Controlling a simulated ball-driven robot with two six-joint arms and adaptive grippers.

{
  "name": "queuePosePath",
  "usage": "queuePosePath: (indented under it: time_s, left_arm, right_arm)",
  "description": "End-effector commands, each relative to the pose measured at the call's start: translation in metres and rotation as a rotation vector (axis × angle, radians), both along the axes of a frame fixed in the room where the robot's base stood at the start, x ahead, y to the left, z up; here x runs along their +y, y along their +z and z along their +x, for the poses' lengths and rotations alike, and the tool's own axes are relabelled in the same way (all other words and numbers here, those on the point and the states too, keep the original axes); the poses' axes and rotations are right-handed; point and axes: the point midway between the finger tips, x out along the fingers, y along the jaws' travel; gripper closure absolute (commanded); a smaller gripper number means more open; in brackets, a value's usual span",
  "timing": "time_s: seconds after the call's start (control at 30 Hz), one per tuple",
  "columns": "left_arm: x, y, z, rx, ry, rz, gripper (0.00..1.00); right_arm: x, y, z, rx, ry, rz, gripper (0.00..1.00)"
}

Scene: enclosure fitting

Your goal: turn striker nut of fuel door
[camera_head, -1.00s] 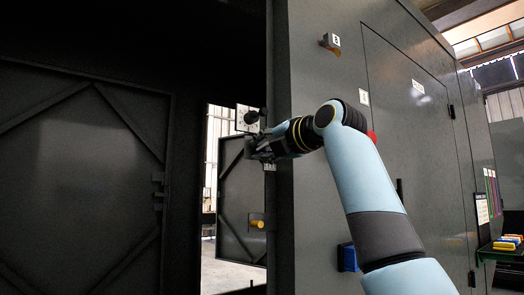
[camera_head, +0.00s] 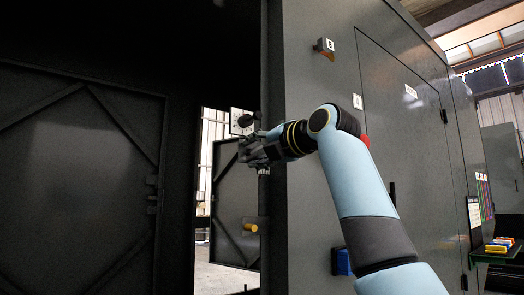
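A pale plate (camera_head: 235,116) with a dark round knob (camera_head: 245,121) stands out at the edge of the doorway. I cannot tell at this size whether this knob is the striker nut. My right gripper (camera_head: 246,149) is at the doorway edge, just below the knob in the picture. Its fingers are small and dark against the dark wall, so their opening and any contact are unclear. My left gripper is not in view. No thing is clearly marked as the fuel door.
A dark braced door leaf (camera_head: 75,170) fills the left. A grey enclosure wall (camera_head: 310,190) with a closed panel (camera_head: 405,130) stands right of the doorway. A yellow-ended peg (camera_head: 251,227) is below the gripper. A green shelf (camera_head: 498,253) holds coloured items at far right.

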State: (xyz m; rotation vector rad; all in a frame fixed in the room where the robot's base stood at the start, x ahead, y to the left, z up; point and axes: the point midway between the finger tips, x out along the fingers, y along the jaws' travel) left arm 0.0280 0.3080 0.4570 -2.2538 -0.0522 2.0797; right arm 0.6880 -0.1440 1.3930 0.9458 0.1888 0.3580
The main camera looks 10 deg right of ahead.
Motion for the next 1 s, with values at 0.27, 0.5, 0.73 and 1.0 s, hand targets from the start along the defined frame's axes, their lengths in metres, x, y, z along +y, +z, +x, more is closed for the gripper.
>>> queuePosePath:
  time_s: [0.27,0.5,0.73,1.0]
  left_arm:
    - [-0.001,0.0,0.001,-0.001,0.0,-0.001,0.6]
    - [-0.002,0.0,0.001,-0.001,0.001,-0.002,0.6]
    - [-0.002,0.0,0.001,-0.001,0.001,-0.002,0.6]
    - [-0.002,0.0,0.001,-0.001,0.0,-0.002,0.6]
  right_arm:
    - [-0.019,0.0,-0.043,-0.003,-0.004,-0.003,0.66]
    - [-0.038,-0.001,-0.089,-0.001,-0.003,-0.004,0.66]
    - [-0.045,-0.001,-0.108,0.002,-0.001,-0.001,0.66]
    - [-0.045,-0.001,-0.109,0.002,0.0,-0.001,0.66]
